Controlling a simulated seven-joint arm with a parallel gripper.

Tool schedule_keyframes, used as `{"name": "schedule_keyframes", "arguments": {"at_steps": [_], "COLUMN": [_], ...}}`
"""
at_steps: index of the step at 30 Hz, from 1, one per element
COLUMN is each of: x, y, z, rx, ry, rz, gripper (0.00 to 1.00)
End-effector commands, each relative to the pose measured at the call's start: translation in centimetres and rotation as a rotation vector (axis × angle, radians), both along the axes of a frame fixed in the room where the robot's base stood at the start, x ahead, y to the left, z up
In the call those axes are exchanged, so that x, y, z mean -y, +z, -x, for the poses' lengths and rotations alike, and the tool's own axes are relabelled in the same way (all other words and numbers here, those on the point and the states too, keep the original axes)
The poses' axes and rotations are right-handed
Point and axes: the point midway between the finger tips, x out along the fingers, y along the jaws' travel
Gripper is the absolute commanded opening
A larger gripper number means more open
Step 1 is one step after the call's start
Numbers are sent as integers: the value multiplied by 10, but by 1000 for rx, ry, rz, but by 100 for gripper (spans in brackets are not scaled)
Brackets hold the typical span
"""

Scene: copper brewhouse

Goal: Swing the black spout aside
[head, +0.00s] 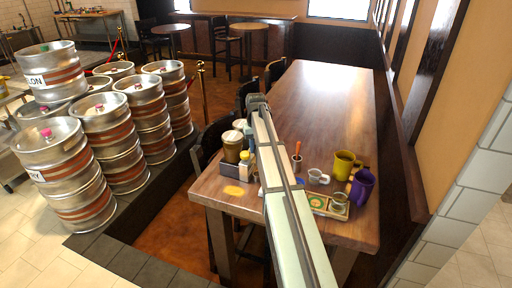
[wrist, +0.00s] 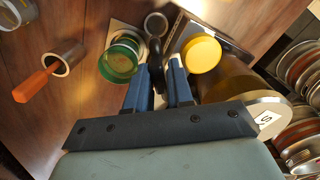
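The black spout (wrist: 155,50) shows in the wrist view as a dark curved piece just beyond and partly between my fingertips. It lies beside a round green-topped container (wrist: 122,57), perhaps part of it. My gripper (wrist: 162,66) points at it, its two blue fingers parted by a narrow gap. The dark piece lies close to the left finger; I cannot tell if they touch. In the head view my pale arm reaches over the table and hides the spout and my gripper.
A yellow-capped bottle (wrist: 201,53) stands close right of my fingers, also in the head view (head: 244,157). A cup with an orange handle (wrist: 65,60) is at left. Yellow (head: 345,163) and purple (head: 361,187) mugs stand nearer the table's right edge. The far tabletop (head: 325,90) is clear.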

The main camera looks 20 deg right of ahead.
Motion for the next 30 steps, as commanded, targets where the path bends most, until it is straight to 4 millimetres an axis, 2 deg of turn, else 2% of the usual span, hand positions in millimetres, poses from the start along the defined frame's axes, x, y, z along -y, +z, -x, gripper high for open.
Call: {"name": "schedule_keyframes", "arguments": {"at_steps": [1,6,20,30], "x": [0,0,0,15], "y": [0,0,0,0], "z": [0,0,1,2], "rx": [0,-1,-2,-2], "ry": [1,1,20,229], "rz": [0,0,-2,0], "gripper": [27,40,40,40]}}
